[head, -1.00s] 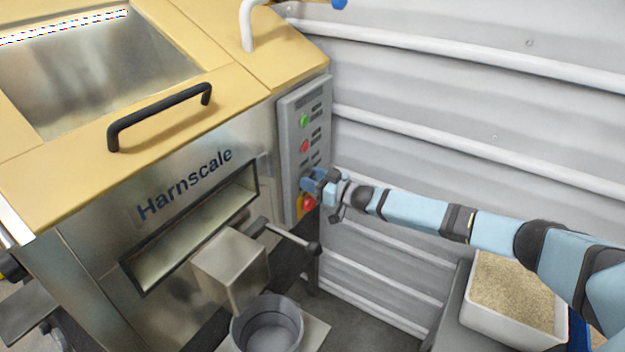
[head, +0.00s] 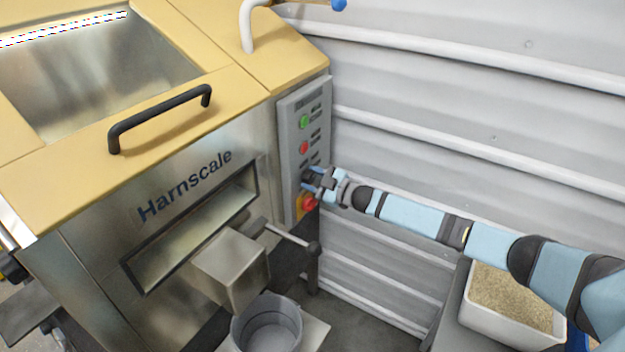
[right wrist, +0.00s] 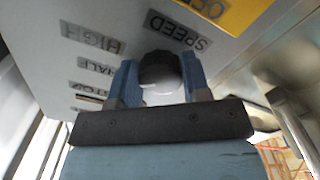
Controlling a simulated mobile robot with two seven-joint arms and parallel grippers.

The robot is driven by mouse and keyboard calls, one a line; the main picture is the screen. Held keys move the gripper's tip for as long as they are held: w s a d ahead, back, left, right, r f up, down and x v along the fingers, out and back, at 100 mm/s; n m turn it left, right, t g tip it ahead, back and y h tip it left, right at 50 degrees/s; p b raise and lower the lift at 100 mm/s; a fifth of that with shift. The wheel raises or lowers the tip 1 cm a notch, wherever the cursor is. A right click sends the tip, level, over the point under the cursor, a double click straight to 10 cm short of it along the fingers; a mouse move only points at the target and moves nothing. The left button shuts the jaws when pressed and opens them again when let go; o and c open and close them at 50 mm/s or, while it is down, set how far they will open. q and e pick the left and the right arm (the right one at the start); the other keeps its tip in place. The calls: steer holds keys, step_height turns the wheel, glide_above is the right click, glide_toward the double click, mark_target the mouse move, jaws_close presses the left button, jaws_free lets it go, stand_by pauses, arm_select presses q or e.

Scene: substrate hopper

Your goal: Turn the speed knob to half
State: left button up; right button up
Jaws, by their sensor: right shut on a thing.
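The black speed knob (head: 308,178) is on the grey control panel (head: 289,150) at the right side of the machine. It also shows in the right wrist view (right wrist: 160,70), between two blue fingers. My right gripper (head: 313,179) is shut on the knob, one finger on each side of it. The right wrist view shows the SPEED label (right wrist: 180,30), the HIGH label (right wrist: 93,38) and the HALF label (right wrist: 96,65) near the knob. A further label below them is partly hidden by a finger. My left gripper is not in view.
A red emergency button (head: 309,202) on a yellow plate sits just below the knob. A black-knobbed lever (head: 313,248) sticks out lower down. The corrugated wall (head: 450,120) is close behind my right arm.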

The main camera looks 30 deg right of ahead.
steer(key=shift+n, duration=0.7)
steer(key=o, duration=0.9)
steer(key=v, duration=1.4)
steer(key=shift+w+p, duration=0.1)
steer(key=shift+p, duration=0.2)
